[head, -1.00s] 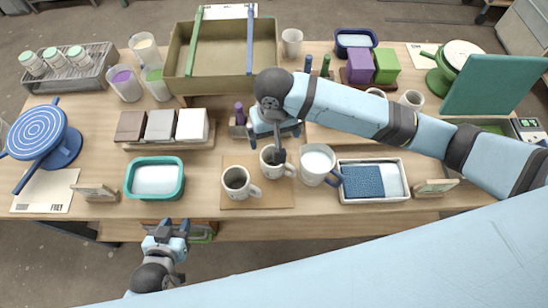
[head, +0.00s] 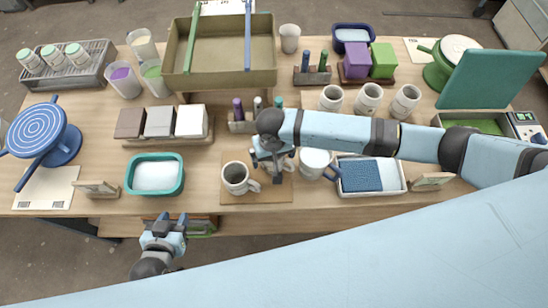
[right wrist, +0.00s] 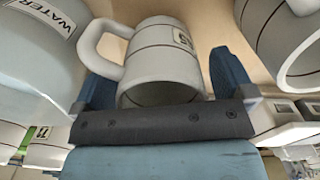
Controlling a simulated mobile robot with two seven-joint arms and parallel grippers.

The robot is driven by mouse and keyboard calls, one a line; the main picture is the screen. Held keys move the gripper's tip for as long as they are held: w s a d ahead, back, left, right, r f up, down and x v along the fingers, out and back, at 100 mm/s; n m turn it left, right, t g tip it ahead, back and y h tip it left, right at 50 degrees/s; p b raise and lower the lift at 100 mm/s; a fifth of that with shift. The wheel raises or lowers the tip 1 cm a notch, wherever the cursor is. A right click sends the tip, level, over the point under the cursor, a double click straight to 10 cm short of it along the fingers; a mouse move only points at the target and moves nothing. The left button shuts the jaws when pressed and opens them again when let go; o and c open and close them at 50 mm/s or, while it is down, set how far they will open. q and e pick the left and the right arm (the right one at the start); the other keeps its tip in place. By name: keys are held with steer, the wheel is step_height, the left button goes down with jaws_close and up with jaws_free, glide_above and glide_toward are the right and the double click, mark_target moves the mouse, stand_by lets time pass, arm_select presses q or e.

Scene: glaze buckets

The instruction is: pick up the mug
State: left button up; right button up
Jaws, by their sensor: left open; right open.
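A grey-white mug (head: 289,164) stands on a wooden board (head: 262,194), mostly hidden under my right gripper (head: 272,166) in the head view. In the right wrist view this mug (right wrist: 165,50) lies between the two blue fingers of my open right gripper (right wrist: 166,78), its handle to the left and a small label on its side. I cannot tell whether a finger touches it. A second similar mug (head: 236,179) stands to its left on the same board. My left gripper (head: 165,226) is open and empty in front of the table edge.
A white bucket (head: 315,162) marked WATER stands close right of the mug; it also shows in the right wrist view (right wrist: 35,55). A tray (head: 398,190) with a blue sponge is beyond it. A teal tub (head: 155,190) is at left. Several cups stand behind my right arm.

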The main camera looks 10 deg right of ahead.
steer(key=c, duration=1.1)
